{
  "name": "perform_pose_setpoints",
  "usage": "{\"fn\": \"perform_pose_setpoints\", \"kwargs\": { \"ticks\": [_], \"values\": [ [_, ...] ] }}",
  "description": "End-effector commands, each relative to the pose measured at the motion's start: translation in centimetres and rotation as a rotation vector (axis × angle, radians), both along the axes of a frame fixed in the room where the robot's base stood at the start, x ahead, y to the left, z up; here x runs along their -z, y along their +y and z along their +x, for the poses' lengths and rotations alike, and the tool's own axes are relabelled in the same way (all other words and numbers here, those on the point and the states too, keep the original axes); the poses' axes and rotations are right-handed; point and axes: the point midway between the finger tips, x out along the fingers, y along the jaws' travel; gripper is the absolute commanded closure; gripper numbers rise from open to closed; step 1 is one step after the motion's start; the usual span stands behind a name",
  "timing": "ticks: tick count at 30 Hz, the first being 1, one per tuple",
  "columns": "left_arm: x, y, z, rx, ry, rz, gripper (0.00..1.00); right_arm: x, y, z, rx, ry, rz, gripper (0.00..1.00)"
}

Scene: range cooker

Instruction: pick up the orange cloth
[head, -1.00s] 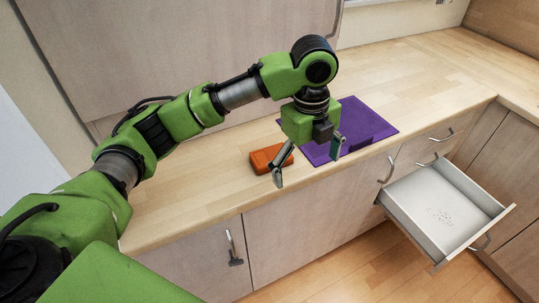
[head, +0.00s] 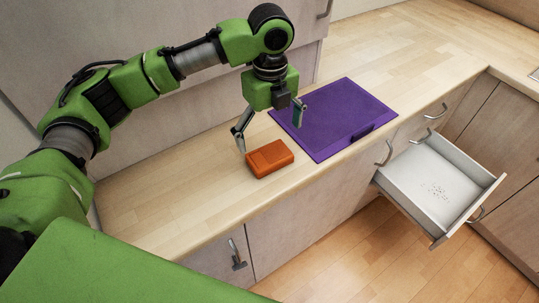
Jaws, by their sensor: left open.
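The orange cloth (head: 270,159) is a small folded block lying on the wooden countertop, just left of the purple mat. My left gripper (head: 270,130) is open above and behind the cloth in the head view, pointing down. Its left finger tip is close to the cloth's left end, and its right finger hangs over the purple mat's edge. Nothing is between the fingers. I cannot tell whether the left finger touches the cloth. My right gripper is not in view.
The purple mat (head: 335,110) lies flat on the countertop (head: 165,190). Cabinet doors with handles (head: 236,254) line the front. The counter left of the cloth is clear.

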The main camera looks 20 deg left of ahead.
Motion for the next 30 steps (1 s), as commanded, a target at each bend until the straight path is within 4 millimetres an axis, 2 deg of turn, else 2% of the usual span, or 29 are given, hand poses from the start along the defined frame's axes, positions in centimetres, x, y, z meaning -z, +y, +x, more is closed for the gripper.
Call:
{"fn": "perform_pose_setpoints", "kwargs": {
  "ticks": [3,6,10,18,26,27,30],
  "values": [
    [1.5,0.0,0.0,-0.001,0.001,0.001,0.04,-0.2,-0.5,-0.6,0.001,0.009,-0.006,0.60],
    [2.1,0.0,0.0,-0.001,0.000,0.000,0.04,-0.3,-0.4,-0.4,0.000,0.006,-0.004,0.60],
    [3.2,-0.1,-0.2,0.000,0.002,0.003,0.04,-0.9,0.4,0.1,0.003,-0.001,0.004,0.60],
    [6.9,-0.3,-0.5,0.000,0.000,0.001,0.04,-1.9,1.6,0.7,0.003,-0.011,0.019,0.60],
    [7.4,-0.3,-0.5,0.000,-0.002,0.001,0.04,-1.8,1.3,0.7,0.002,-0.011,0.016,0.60],
    [7.4,-0.3,-0.5,0.000,-0.003,0.000,0.07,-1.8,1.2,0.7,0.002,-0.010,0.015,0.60],
    [7.4,-0.3,-0.5,0.000,-0.003,0.000,0.33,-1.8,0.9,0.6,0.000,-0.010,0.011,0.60]
  ]
}}
